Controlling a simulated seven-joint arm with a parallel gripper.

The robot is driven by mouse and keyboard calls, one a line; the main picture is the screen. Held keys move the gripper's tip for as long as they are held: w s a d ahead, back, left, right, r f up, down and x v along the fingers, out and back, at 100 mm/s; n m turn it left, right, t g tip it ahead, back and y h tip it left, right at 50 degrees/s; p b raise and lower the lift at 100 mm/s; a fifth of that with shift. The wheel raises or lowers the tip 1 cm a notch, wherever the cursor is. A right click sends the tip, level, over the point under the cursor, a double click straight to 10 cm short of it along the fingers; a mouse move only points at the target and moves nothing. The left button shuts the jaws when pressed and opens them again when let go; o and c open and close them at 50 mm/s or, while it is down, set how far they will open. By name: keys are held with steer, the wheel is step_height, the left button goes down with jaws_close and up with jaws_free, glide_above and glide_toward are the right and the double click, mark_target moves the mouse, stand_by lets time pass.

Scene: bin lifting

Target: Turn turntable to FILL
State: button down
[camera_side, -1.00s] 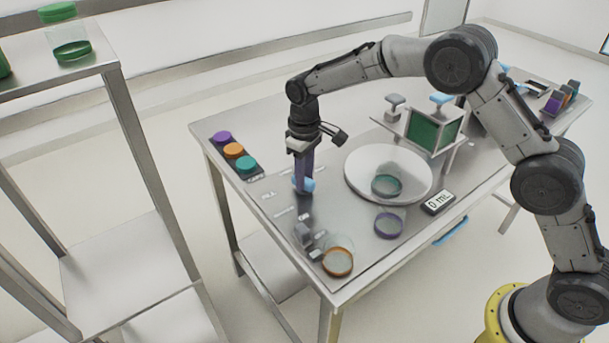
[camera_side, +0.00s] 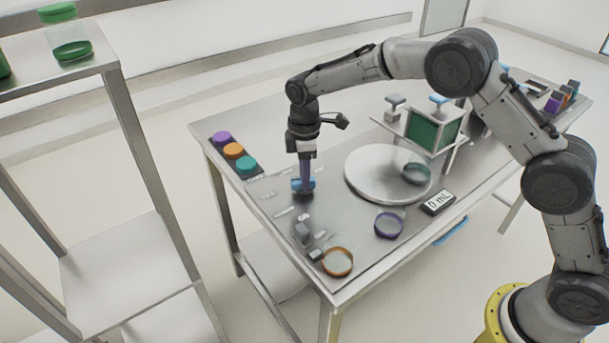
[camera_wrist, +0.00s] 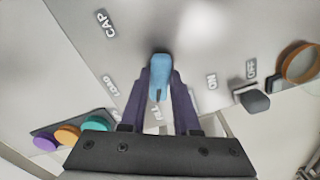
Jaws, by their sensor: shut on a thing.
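My gripper (camera_side: 303,187) points down at the table's left part, its purple fingers shut on a blue knob (camera_side: 311,183). In the wrist view the knob (camera_wrist: 160,68) sits between the fingertips (camera_wrist: 159,84). A dark mark on the knob appears to face the FILL label (camera_wrist: 156,114), which is partly hidden between the fingers. The CAP label (camera_wrist: 103,23) and LOAD label (camera_wrist: 119,86) are nearby. The white round turntable (camera_side: 372,178) carries a clear container with a teal ring (camera_side: 416,174) at its right, close to the green-panelled fixture (camera_side: 432,130).
Purple, orange and teal caps (camera_side: 234,150) stand at the back left. A grey switch (camera_wrist: 255,101) lies between the ON and OFF labels. Orange-ringed (camera_side: 338,262) and purple-ringed (camera_side: 389,226) containers stand at the front. A display (camera_side: 438,202) reads 0 mL.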

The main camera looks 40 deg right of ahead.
steer(key=shift+n, duration=0.3)
steer(key=c, duration=0.6)
jaws_free()
steer(key=shift+c, duration=0.2)
step_height(320, 180, up, 14)
